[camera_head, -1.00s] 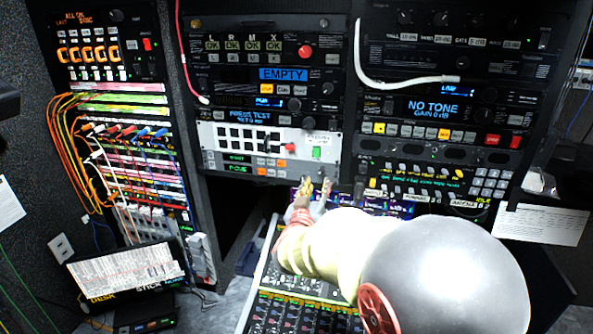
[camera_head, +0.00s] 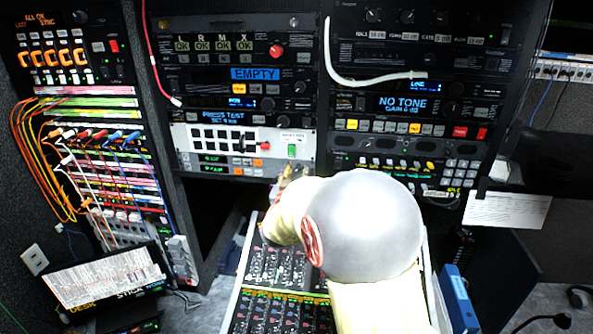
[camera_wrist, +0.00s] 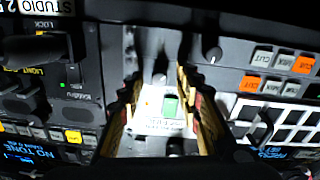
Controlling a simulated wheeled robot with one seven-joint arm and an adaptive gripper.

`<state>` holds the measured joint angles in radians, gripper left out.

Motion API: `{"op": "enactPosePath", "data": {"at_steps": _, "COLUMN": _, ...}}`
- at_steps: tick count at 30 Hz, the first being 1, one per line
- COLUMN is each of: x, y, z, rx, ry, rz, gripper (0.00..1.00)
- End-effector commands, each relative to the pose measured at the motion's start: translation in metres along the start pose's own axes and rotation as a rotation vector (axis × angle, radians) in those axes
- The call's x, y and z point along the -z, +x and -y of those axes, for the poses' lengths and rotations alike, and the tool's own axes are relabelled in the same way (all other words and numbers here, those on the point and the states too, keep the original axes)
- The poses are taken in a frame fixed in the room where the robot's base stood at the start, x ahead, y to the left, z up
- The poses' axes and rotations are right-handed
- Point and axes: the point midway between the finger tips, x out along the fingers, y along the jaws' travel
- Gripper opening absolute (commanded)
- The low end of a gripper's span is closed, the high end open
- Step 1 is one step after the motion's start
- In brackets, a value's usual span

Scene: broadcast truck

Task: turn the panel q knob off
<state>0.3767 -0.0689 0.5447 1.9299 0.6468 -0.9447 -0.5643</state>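I cannot read a label that marks panel q, so I cannot tell which knob is its own. A white panel (camera_head: 185,142) in the rack has black buttons, a red knob (camera_head: 263,147) and a green switch (camera_head: 291,150). My gripper (camera_head: 290,172) is just below that switch in the head view, partly hidden by my arm. In the wrist view my gripper (camera_wrist: 163,112) has its two fingers apart, with the green switch (camera_wrist: 170,105) showing in the gap. A dark grey shape (camera_wrist: 155,45) stands beyond it. A small knob (camera_wrist: 213,55) is right of the fingers. Contact cannot be told.
More rack units with knobs and lit buttons lie around the white panel, such as the NO TONE unit (camera_head: 400,103). A mixing desk (camera_head: 283,312) lies below my arm. Patch cables (camera_head: 40,150) hang at the left. A white cable (camera_head: 340,70) crosses the right rack.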

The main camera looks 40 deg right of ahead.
Motion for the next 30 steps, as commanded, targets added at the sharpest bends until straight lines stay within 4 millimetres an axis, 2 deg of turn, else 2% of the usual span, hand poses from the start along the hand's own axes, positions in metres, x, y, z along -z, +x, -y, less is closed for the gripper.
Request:
{"op": "enactPosePath", "data": {"at_steps": 6, "x": 0.0, "y": 0.0003, "z": 0.0002, "rx": 0.0, "ry": 0.0, "rz": 0.0, "gripper": 0.34}}
{"op": "enactPosePath", "data": {"at_steps": 24, "x": 0.0002, "y": 0.0001, "z": 0.0003, "rx": 0.001, "ry": -0.001, "rz": 0.0, "gripper": 0.01}}
{"op": "enactPosePath", "data": {"at_steps": 30, "x": 0.0001, "y": 0.0, "z": 0.0004, "rx": 0.001, "ry": -0.001, "rz": 0.0, "gripper": 0.0}}
